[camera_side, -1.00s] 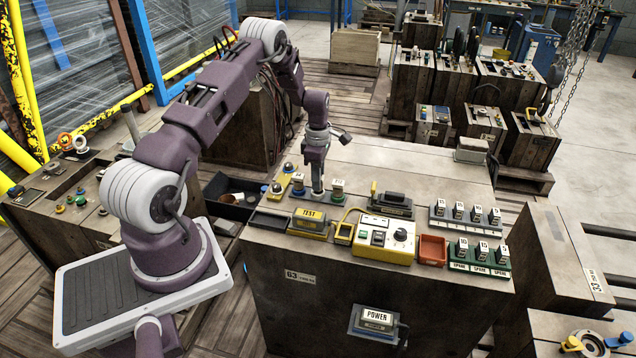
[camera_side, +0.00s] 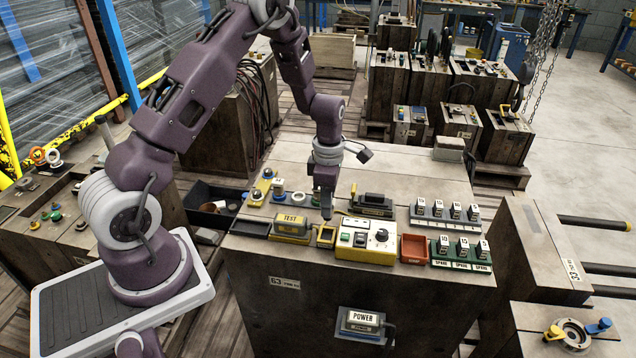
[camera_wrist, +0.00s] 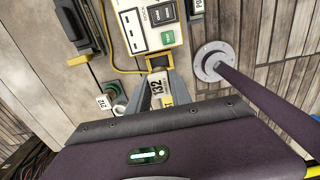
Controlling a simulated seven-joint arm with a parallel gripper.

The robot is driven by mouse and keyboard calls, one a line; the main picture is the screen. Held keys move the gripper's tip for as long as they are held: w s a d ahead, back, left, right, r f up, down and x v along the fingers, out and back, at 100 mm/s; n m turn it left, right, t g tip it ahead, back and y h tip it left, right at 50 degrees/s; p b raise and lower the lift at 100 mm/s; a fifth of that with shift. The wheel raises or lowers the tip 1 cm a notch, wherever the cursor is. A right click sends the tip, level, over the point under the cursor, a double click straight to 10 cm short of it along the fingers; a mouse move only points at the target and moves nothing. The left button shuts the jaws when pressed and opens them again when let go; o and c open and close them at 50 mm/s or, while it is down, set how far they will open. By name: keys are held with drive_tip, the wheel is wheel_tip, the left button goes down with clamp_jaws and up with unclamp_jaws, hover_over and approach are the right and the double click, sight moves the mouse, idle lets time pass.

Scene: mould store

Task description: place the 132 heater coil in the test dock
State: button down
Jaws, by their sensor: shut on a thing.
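My gripper (camera_side: 326,212) is shut on the 132 heater coil (camera_wrist: 157,88), whose white label shows between the fingers in the wrist view. In the side view the fingers hide most of the coil. It is over or at the small yellow-framed dock (camera_side: 326,236), just right of the yellow block marked TEST (camera_side: 291,222). In the wrist view the dock's yellow edge (camera_wrist: 161,61) shows just beyond the fingertips. I cannot tell whether the coil touches the dock.
The yellow tester (camera_side: 365,240) stands close right of the dock, joined by a yellow cable. A black-handled block (camera_side: 373,204) lies behind it. Other coils (camera_side: 278,186) stand at the back left.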

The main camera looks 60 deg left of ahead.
sight(327, 220)
drive_tip(key=shift+f, duration=2.65)
drive_tip(key=shift+f, duration=0.25)
drive_tip(key=shift+f, duration=0.25)
drive_tip(key=shift+f, duration=0.35)
drive_tip(key=c, duration=1.1)
unclamp_jaws()
drive_tip(key=o, duration=0.4)
drive_tip(key=shift+r, duration=0.1)
